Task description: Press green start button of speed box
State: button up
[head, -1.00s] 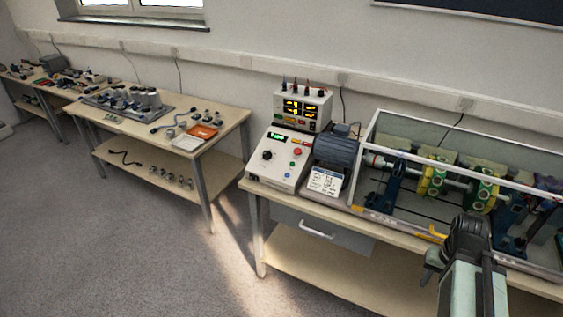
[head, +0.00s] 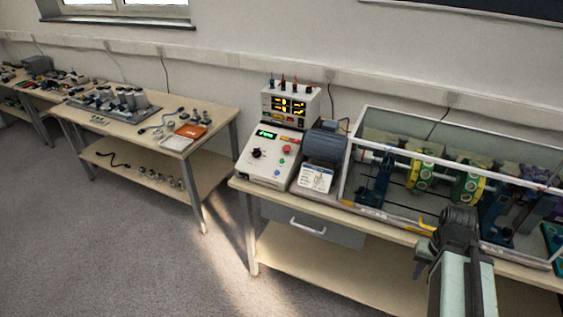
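The speed box (head: 262,171) is a pale sloped console at the left end of the near bench. It has a lit green display (head: 266,134), a black knob (head: 256,153) and a red button (head: 287,149). The small green start button (head: 282,161) shows below the red one, with a blue button (head: 277,173) below it. My gripper (head: 458,222) is at the lower right, in front of the glazed rig and well to the right of the box. It is seen from behind, touching no button; its fingers cannot be made out.
A grey motor (head: 325,145) and a white card (head: 316,178) stand right of the box. A meter unit (head: 290,106) with lit displays stands behind it. A clear-walled enclosure (head: 352,165) covers the shaft rig. Open floor (head: 130,260) lies at left, before another table (head: 222,118).

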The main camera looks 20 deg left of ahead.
grip_shut()
dwell(1.5)
